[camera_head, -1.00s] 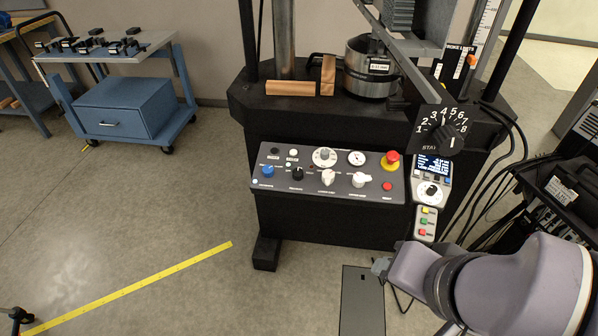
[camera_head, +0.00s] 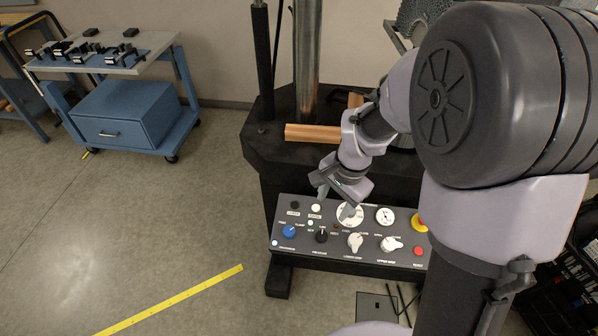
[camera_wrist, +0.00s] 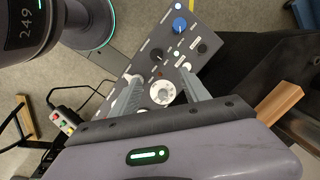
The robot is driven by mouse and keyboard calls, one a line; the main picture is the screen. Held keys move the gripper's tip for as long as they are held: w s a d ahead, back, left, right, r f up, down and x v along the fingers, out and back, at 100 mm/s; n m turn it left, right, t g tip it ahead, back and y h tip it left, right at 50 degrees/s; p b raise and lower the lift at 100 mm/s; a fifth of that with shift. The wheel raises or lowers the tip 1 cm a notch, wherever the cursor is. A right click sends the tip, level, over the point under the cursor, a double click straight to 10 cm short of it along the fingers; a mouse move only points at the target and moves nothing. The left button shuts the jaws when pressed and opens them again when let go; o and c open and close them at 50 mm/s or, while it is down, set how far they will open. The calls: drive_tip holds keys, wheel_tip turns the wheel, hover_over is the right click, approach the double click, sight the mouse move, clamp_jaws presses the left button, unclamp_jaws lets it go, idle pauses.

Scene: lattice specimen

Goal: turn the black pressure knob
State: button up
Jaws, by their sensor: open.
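The black knob (camera_head: 321,235) sits on the sloped dark control panel (camera_head: 335,260), between a blue knob (camera_head: 289,231) and a white knob (camera_head: 354,242). Its label is too small to read surely. In the wrist view the black knob (camera_wrist: 157,54) shows beyond my fingertips. My gripper (camera_head: 334,203) is open and empty, over the panel's back edge near the white round dial. In the wrist view its two fingers (camera_wrist: 157,80) stand apart on either side of that dial (camera_wrist: 163,92). I cannot tell how high the fingertips are above the panel.
Another white knob (camera_head: 391,244), a gauge (camera_head: 386,215) and a red button (camera_head: 418,251) are to the right. A black button (camera_head: 295,205) and a white button (camera_head: 316,208) are near my gripper. A wooden block (camera_head: 312,132) lies on the machine bed behind.

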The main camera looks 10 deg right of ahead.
drive_tip(key=b, duration=0.2)
approach(323, 235)
drive_tip(key=f+b, duration=0.1)
drive_tip(key=f, duration=0.2)
drive_tip(key=f+b, duration=0.2)
drive_tip(key=w+a+f+b, duration=0.1)
drive_tip(key=f, duration=0.2)
drive_tip(key=shift+f, duration=0.3)
clamp_jaws()
